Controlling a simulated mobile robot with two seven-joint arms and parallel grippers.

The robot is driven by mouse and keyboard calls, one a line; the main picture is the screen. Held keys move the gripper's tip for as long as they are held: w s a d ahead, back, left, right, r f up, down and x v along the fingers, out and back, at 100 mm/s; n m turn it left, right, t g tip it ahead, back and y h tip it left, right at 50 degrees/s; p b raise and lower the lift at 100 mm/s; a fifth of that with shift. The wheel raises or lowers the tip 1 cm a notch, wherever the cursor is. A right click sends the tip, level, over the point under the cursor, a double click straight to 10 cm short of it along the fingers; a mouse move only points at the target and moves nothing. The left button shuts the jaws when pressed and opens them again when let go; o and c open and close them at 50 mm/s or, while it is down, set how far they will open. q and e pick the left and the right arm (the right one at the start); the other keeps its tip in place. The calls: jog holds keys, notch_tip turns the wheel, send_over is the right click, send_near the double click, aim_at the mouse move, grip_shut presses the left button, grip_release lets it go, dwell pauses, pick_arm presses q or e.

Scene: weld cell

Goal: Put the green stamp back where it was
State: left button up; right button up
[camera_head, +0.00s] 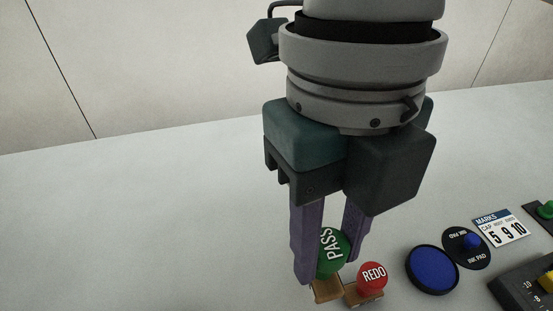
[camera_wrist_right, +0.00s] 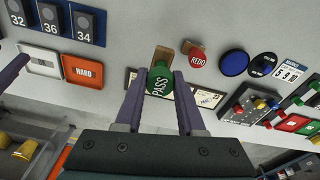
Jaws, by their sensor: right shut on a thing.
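The green stamp (camera_head: 331,252), marked PASS, has a round green knob on a wooden base (camera_head: 326,290). My right gripper (camera_head: 328,275) is shut on it, with one purple finger on each side of the knob. In the right wrist view the green stamp (camera_wrist_right: 159,84) sits between the fingertips (camera_wrist_right: 158,80). I cannot tell whether its base touches the table. The red stamp (camera_head: 372,279), marked REDO, stands close beside it on the right. At the left edge of the wrist view a purple piece (camera_wrist_right: 14,73) looks like a finger of my left gripper; its jaws are unclear.
A round blue ink pad (camera_head: 432,269), its dark lid (camera_head: 467,246) and a MARKS card (camera_head: 500,227) lie to the right. In the wrist view, paper cards (camera_wrist_right: 206,98) lie near the right finger, and a HARD tray (camera_wrist_right: 83,72) is left. The table left of the gripper is clear in the head view.

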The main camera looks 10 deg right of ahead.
aim_at(319, 276)
pick_arm(q)
jog(key=shift+d+f+b, duration=0.15)
jog(key=shift+f+b, duration=0.15)
jog(key=shift+f, duration=0.15)
pick_arm(e)
notch_tip(319, 276, down, 6)
jog(key=shift+r, duration=0.1)
pick_arm(q)
jog(key=shift+f+b, duration=0.3)
pick_arm(e)
notch_tip(319, 276, down, 4)
jog(key=shift+f, duration=0.1)
